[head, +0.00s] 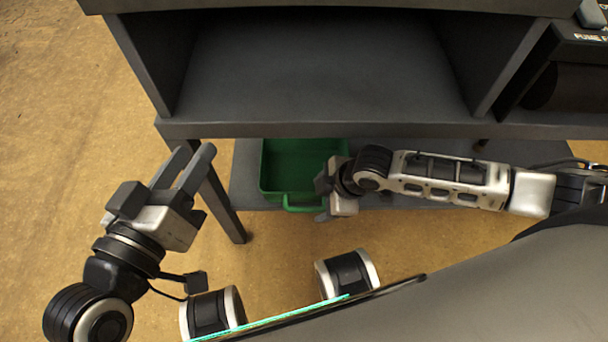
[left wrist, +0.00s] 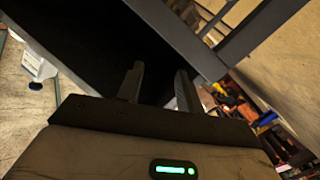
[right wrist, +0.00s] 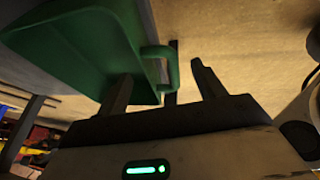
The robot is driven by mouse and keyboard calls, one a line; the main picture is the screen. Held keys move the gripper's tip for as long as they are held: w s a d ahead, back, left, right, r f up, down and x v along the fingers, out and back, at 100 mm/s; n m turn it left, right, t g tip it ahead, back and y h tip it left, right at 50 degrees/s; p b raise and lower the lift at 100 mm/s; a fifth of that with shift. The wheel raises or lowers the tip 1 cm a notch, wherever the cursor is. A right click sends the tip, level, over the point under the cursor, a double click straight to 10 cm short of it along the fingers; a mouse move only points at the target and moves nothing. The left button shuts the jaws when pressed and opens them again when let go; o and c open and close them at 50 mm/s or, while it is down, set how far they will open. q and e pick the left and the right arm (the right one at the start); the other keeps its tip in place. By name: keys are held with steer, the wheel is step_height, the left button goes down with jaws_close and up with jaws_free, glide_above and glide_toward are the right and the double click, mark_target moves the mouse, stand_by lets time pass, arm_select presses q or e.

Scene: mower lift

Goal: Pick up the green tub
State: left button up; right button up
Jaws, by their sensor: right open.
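The green tub (head: 290,187) stands on the lower shelf of the grey bench in the head view, with its loop handle (head: 303,207) at the near edge. My right gripper (head: 323,196) is just right of the handle and open. In the right wrist view the tub (right wrist: 85,50) fills the upper left, and its handle (right wrist: 170,68) shows between and beyond the open fingers (right wrist: 160,85). I cannot tell whether a finger touches the tub. My left gripper (head: 188,158) is open and empty, left of the tub near the bench leg.
The grey bench's lower shelf (head: 244,172) lies under an open upper compartment (head: 320,65), which overhangs the tub's back part. A bench leg (head: 222,205) stands between my left gripper and the tub. Floor at the left is clear.

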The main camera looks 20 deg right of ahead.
mark_target(311, 203)
steer(key=b+x, duration=0.3)
steer(key=x, duration=0.3)
steer(key=shift+r, duration=0.1)
steer(key=shift+a, duration=0.1)
steer(key=c, duration=1.2)
arm_select(q)
steer(key=r+m+t, duration=0.1)
steer(key=w+r+t+h, duration=0.1)
steer(key=r, duration=0.1)
steer(key=w+r+m+t, duration=0.1)
steer(key=shift+w+a+r+m, duration=0.1)
steer(key=shift+a+r+m, duration=0.2)
steer(key=shift+a+r, duration=0.1)
arm_select(e)
steer(key=shift+w, duration=0.1)
steer(key=shift+c, duration=0.7)
steer(key=shift+r, duration=0.15)
